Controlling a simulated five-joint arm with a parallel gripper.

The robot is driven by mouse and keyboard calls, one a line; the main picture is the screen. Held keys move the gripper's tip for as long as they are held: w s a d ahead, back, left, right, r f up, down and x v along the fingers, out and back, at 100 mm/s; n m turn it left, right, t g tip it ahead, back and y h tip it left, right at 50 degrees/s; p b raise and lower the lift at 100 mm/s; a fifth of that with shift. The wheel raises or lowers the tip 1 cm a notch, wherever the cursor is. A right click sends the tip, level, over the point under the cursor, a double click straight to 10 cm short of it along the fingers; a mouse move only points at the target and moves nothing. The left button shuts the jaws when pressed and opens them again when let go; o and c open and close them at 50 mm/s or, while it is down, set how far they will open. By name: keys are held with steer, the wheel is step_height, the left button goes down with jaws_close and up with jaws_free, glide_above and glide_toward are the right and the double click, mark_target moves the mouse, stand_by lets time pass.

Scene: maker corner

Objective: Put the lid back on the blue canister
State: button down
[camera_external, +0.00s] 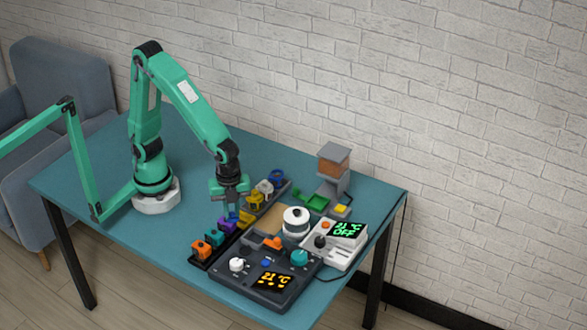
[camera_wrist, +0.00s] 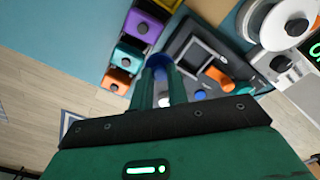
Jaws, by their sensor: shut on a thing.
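My gripper (camera_external: 232,208) is shut on a small blue lid (camera_external: 232,216), held above the near part of the canister row. In the wrist view the blue lid (camera_wrist: 158,62) shows between my fingertips (camera_wrist: 160,75), partly hidden by them. The blue canister (camera_external: 277,177) stands at the far end of the row, apart from my gripper, and its top looks open and dark. It is not visible in the wrist view.
Orange (camera_external: 201,250), teal (camera_external: 214,237) and purple (camera_external: 226,226) lidded canisters stand near my gripper; yellow (camera_external: 254,201) and white (camera_external: 265,188) ones stand farther along. A dark control panel (camera_external: 240,282) and a white round pot (camera_external: 296,220) stand to the right. The table's left side is clear.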

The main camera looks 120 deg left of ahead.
steer(key=shift+a, duration=0.15)
steer(key=shift+w+a, duration=0.15)
steer(key=shift+a, duration=0.4)
steer(key=s+a+n, duration=0.1)
steer(key=a+n, duration=0.2)
steer(key=a, duration=0.6)
steer(key=s+a+r+n, duration=0.1)
steer(key=s+a+n, duration=0.1)
steer(key=a, duration=0.8)
steer(key=s+a+n, duration=0.1)
steer(key=a+n, duration=0.3)
steer(key=a, duration=0.5)
steer(key=shift+s+a+r, duration=0.2)
steer(key=shift+s+r, duration=0.05)
steer(key=shift+s, duration=0.1)
steer(key=shift+f, duration=0.1)
steer(key=shift+f, duration=3.15)
steer(key=shift+f, duration=0.15)
